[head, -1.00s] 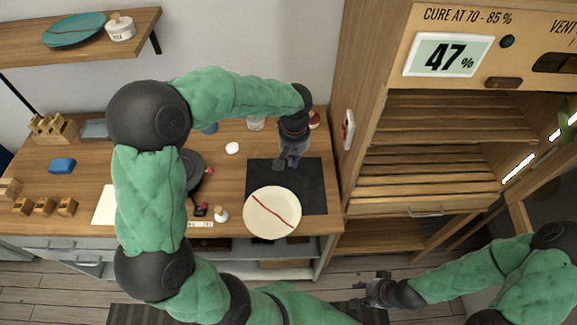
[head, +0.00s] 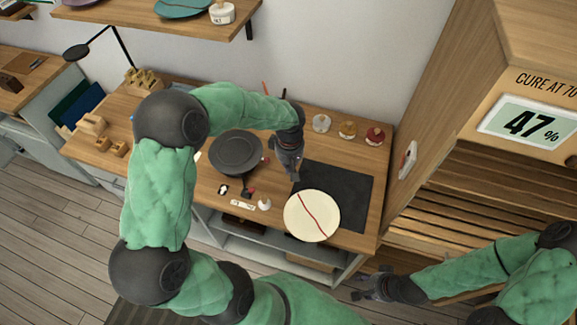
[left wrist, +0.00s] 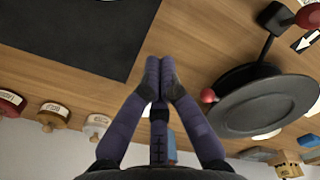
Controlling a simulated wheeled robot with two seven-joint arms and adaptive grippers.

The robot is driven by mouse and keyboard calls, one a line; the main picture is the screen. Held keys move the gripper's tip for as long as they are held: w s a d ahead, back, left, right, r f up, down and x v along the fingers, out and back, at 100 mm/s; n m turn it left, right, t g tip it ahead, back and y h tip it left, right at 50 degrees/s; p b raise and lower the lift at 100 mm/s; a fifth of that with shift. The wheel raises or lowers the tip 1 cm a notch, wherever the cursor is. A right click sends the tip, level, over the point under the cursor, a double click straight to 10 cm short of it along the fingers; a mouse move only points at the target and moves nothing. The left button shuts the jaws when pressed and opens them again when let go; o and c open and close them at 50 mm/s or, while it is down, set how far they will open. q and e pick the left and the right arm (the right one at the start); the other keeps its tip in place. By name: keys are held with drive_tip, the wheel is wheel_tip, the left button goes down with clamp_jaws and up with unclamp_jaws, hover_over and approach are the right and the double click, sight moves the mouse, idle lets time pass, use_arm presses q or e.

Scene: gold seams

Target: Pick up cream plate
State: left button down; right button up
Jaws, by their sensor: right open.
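The cream plate (head: 305,225) with a red seam across it lies on the front edge of the black mat (head: 350,188), near the front edge of the workbench. My left gripper (head: 294,176) hangs over the mat's left edge, behind the plate and apart from it. In the left wrist view its two fingers (left wrist: 160,75) meet at the tips with nothing between them. The plate is not in that view; the mat (left wrist: 75,35) is. My right gripper (head: 372,287) is open and empty, low in front of the bench.
A dark round turntable-like disc (head: 236,150) stands left of my left gripper. Small jars (head: 347,130) line the back of the bench. A small white bottle (head: 265,204) stands left of the plate. A wooden curing cabinet (head: 480,190) rises at the right.

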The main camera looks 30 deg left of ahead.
sight(307, 201)
use_arm(q)
wheel_tip(307, 201, down, 7)
drive_tip(key=shift+r+b, duration=0.1)
drive_tip(key=shift+b, duration=0.5)
drive_tip(key=d, duration=0.1)
drive_tip(key=s+d, duration=0.1)
drive_tip(key=d, duration=0.1)
drive_tip(key=shift+s+r, duration=0.1)
drive_tip(key=shift+r, duration=0.05)
drive_tip(key=shift+s+d, duration=0.15)
drive_tip(key=shift+d, duration=0.2)
drive_tip(key=shift+d, duration=0.1)
drive_tip(key=d, duration=0.1)
drive_tip(key=s+d+b, duration=0.1)
drive_tip(key=d, duration=0.1)
drive_tip(key=s+d+b, duration=0.1)
drive_tip(key=d, duration=0.1)
drive_tip(key=shift+s, duration=0.1)
